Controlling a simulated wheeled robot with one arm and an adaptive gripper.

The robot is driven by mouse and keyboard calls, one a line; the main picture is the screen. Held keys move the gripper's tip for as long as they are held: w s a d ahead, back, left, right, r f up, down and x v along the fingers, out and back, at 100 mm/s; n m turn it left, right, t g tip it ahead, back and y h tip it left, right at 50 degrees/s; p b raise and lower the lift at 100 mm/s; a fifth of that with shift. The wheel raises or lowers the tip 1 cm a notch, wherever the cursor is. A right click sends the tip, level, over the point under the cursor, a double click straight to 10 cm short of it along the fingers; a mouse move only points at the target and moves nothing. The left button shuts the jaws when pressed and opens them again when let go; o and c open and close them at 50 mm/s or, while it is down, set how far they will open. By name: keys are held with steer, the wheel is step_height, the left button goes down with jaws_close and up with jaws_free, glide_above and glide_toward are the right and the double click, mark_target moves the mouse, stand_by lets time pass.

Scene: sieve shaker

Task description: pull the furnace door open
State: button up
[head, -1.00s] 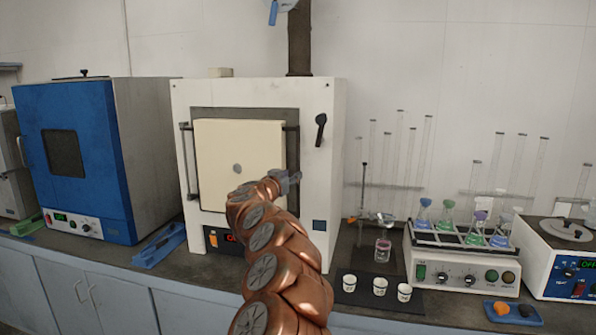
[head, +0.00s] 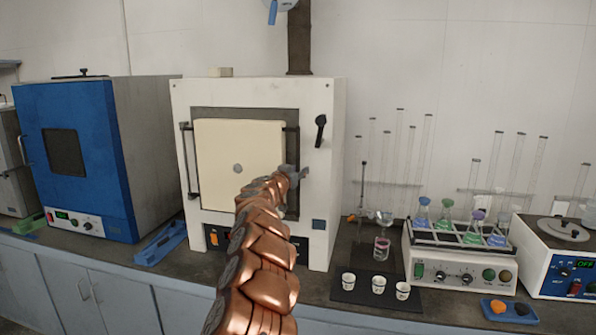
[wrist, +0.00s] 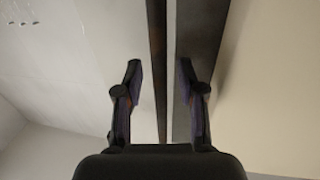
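The white furnace (head: 325,200) stands on the bench with its cream door (head: 225,150) apparently shut in a grey frame. A dark vertical bar (head: 291,142) runs along the door's right side, and a similar one stands at its left. My gripper (head: 293,176) is at the right bar, partly hidden by my copper arm. In the wrist view my gripper (wrist: 160,76) is open, its two fingers apart. The bar (wrist: 158,45) runs upright in line with the gap between them. I cannot tell whether the bar is fully between the fingertips or touching them.
A blue oven (head: 100,190) stands left of the furnace. Right of it are glass tubes, small white cups (head: 378,286) on a dark mat, and a shaker with flasks (head: 458,262). My arm covers part of the furnace's lower front panel.

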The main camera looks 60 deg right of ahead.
stand_by(0.3)
jaws_close()
stand_by(0.6)
